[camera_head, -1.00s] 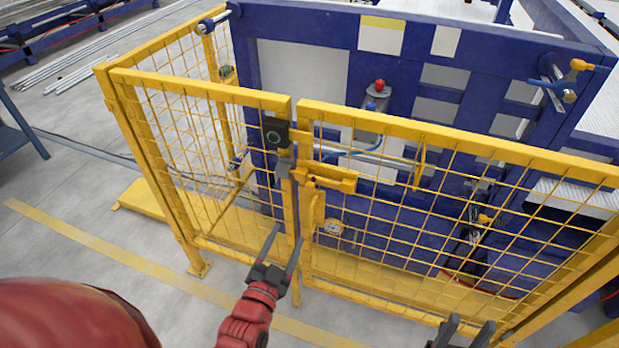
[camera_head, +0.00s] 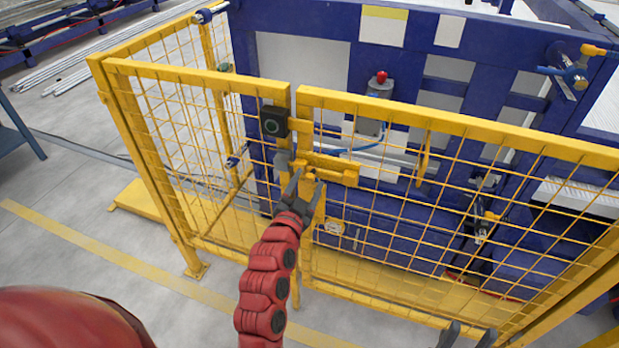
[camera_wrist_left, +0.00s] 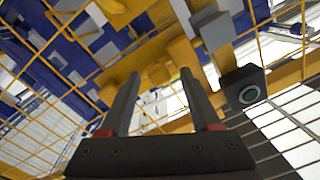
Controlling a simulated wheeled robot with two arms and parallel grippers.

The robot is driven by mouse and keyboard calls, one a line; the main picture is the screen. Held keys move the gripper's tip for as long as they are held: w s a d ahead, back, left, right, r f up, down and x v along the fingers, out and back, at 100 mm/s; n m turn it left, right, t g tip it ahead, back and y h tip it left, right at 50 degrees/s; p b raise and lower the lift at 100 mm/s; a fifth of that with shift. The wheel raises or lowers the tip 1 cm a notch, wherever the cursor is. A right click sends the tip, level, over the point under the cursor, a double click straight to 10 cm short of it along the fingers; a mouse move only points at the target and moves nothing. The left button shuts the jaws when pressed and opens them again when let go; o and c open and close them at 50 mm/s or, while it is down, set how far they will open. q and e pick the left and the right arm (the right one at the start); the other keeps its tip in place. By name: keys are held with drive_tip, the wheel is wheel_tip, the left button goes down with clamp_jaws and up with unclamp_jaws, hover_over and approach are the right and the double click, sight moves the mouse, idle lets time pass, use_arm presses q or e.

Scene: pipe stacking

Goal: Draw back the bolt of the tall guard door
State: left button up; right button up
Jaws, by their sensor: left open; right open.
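The tall guard door (camera_head: 450,190) is a yellow mesh panel to the right of a mesh fence panel (camera_head: 190,140). Its yellow bolt (camera_head: 338,170) sits at the gap between the two panels. My left gripper (camera_head: 307,181) is open, with its fingertips at the bolt's left end. In the left wrist view, the open fingers (camera_wrist_left: 160,74) point at yellow bolt parts (camera_wrist_left: 150,52), with nothing seen gripped. Whether they touch the bolt I cannot tell. My right gripper (camera_head: 467,335) is open and empty at the bottom edge, with only its fingertips showing.
A black box with a green ring (camera_head: 272,122) is on the post left of the bolt. It also shows in the left wrist view (camera_wrist_left: 246,93). A blue machine (camera_head: 300,70) stands behind the mesh. The floor in front (camera_head: 90,250) is clear.

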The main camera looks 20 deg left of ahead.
use_arm(q)
drive_tip(key=shift+w, duration=0.9)
clamp_jaws()
idle(0.9)
